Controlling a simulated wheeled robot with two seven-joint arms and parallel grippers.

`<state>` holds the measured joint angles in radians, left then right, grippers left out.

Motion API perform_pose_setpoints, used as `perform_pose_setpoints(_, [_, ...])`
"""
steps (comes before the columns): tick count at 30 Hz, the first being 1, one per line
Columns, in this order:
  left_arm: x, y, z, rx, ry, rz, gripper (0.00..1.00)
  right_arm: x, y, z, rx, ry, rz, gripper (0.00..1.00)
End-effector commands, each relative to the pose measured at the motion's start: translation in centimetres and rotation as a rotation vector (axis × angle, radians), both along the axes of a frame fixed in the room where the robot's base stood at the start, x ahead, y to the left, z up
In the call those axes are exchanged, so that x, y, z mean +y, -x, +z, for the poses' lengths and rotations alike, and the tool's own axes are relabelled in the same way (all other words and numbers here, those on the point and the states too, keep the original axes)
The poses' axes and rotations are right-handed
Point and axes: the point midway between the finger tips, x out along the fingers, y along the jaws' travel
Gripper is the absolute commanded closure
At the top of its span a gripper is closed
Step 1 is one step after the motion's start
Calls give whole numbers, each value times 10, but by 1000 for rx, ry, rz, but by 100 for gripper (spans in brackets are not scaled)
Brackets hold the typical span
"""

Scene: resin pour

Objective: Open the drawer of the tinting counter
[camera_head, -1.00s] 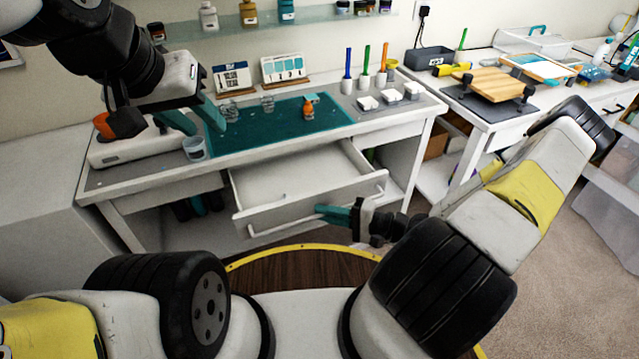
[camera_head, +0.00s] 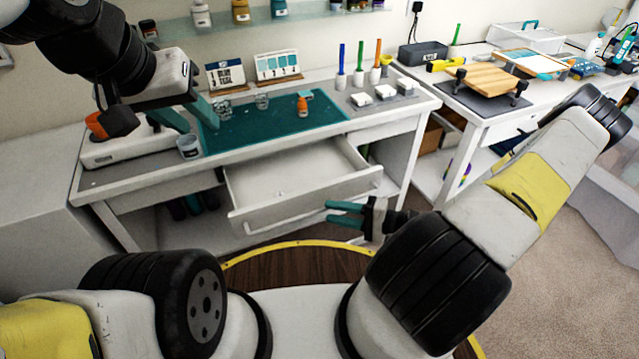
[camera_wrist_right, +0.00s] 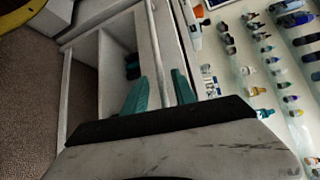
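The tinting counter (camera_head: 100,178) is white with a teal mat. Its drawer (camera_head: 290,178) stands pulled out, showing an empty light interior. The drawer's bar handle (camera_head: 300,220) runs along its front and also shows in the right wrist view (camera_wrist_right: 155,45). My right gripper (camera_head: 329,210) is open at the drawer front, near the handle's right half. In the right wrist view its teal fingers lie on either side of the bar, with gaps visible. My left gripper (camera_head: 192,116) is open and empty above the counter's left part, near a cup.
A clear cup (camera_head: 190,147) and a white scale (camera_head: 125,150) stand at the counter's left. A side table (camera_head: 480,125) with a wooden board is at right. Carpet is clear there.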

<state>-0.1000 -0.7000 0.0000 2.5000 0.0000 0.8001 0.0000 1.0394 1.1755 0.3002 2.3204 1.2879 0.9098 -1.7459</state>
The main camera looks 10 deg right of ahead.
Motion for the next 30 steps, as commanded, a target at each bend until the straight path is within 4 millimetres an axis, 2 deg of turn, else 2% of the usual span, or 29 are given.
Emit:
perform_pose_setpoints(3, [0, 0, 0, 0, 0, 0, 64, -18, 8, 2, 0, 3, -3, 67])
perform_pose_setpoints(9, [0, 0, 0, 0, 0, 0, 64, -31, 16, 5, 0, 0, 0, 67])
perform_pose_setpoints(24, [0, 0, 0, 0, 0, 0, 64, -32, 16, 6, 0, 3, 6, 67])
perform_pose_setpoints(27, [0, 0, 0, 0, 0, 0, 64, -32, 17, 13, 2, 28, 46, 67])
perform_pose_setpoints(30, [0, 0, 0, 0, 0, 0, 64, -32, 19, 28, 10, 89, 134, 67])
